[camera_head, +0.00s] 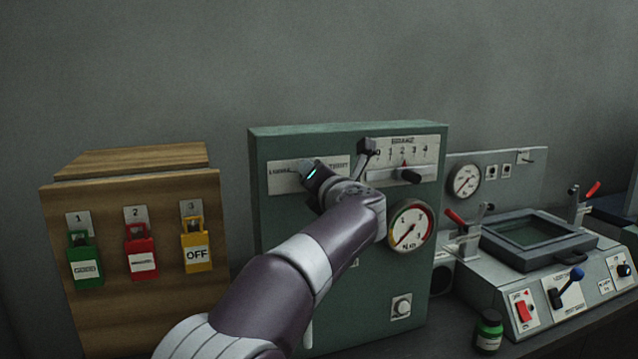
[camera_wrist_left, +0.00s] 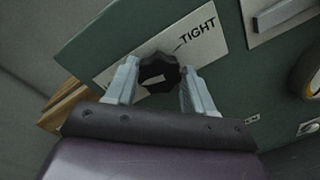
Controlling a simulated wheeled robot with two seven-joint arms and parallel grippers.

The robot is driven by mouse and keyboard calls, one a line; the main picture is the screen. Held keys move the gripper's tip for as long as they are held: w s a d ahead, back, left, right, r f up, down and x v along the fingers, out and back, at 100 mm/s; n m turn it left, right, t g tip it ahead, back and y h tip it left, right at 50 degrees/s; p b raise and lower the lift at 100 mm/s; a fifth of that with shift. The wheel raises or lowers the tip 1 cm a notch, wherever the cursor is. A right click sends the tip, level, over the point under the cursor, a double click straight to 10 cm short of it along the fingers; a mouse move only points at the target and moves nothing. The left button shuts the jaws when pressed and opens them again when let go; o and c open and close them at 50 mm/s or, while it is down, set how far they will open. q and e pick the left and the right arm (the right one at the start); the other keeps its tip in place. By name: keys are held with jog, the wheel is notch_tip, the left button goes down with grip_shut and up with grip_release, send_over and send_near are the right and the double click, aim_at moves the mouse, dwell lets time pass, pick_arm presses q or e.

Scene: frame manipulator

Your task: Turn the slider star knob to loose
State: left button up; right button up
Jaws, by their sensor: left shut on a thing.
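The black star knob (camera_wrist_left: 160,72) sits on a white label plate (camera_wrist_left: 206,41) on the green panel, with the word TIGHT readable to its upper right in the wrist view. My left gripper (camera_wrist_left: 159,67) is shut on the knob, with one pale finger on each side of it. A small pale mark shows on the knob's face. In the head view the label plate (camera_head: 283,178) is partly covered, and my left gripper (camera_head: 318,176) and wrist hide the knob. My right gripper is in neither view.
A wooden board (camera_head: 110,220) with three coloured lockout tags stands left. A grey machine (camera_head: 530,280) stands right, with a green jar (camera_head: 489,330) before it.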

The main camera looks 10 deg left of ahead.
pick_arm(q)
jog(key=shift+f, duration=0.2)
jog(key=o, duration=0.9)
jog(key=shift+o, duration=0.7)
jog(key=shift+r, duration=0.1)
jog(key=shift+s, duration=0.1)
jog(key=b+v, duration=0.3)
jog(key=v, duration=0.9)
jog(key=shift+s+d, duration=0.2)
